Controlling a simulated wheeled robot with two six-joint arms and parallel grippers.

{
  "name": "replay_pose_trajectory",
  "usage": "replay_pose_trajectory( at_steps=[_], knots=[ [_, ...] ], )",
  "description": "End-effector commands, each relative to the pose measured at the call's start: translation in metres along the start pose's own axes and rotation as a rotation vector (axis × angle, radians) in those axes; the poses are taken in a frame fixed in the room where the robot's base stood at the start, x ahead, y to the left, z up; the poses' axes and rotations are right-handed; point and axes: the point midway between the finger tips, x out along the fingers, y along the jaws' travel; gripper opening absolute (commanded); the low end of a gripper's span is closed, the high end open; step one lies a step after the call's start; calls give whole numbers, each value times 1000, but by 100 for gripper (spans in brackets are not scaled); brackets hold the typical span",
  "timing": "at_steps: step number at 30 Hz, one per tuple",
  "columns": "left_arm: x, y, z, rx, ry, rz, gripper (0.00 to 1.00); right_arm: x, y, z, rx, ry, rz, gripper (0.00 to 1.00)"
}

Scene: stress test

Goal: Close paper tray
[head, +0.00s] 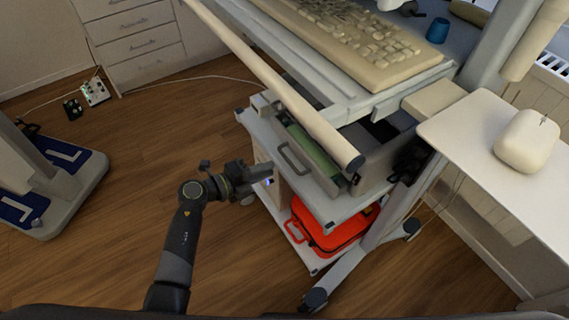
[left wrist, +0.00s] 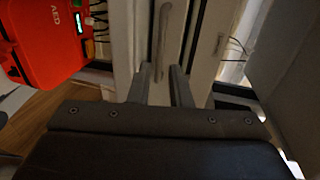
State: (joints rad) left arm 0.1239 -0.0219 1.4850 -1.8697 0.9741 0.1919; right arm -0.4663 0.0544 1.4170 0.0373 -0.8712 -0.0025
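The paper tray (head: 308,146) is a grey drawer under the keyboard shelf of the cart. It stands partly pulled out, and a green inside shows behind its front. A dark bar handle (head: 291,160) is on its front. My left gripper (head: 268,173) is just left of the tray front, close to the handle. In the left wrist view, a pale bar handle (left wrist: 163,38) on a light front lies ahead of the gripper. The two fingers (left wrist: 160,82) are apart, with the handle's near end between or just beyond their tips; contact cannot be told. My right gripper is not in view.
A red case (head: 335,228) sits on the cart's lower shelf; it also shows in the left wrist view (left wrist: 45,40). A keyboard (head: 360,40) lies above the tray. A long beige bar (head: 275,82) crosses in front. A mouse (head: 527,140) sits on the right-hand shelf.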

Motion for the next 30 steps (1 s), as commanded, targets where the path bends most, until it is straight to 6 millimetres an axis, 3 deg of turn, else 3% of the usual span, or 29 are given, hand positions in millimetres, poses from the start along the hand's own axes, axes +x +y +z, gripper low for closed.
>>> replay_pose_trajectory(
  at_steps=[6,12,23,27,30],
  knots=[
    [44,1,0,0,1,-1,18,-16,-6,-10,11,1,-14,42],
    [62,0,0,1,0,-1,18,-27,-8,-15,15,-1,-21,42],
    [66,0,0,1,-1,1,18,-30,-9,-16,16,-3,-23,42],
    [66,0,0,1,0,0,2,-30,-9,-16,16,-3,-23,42],
    [66,0,0,1,0,0,0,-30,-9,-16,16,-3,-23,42]
  ],
)
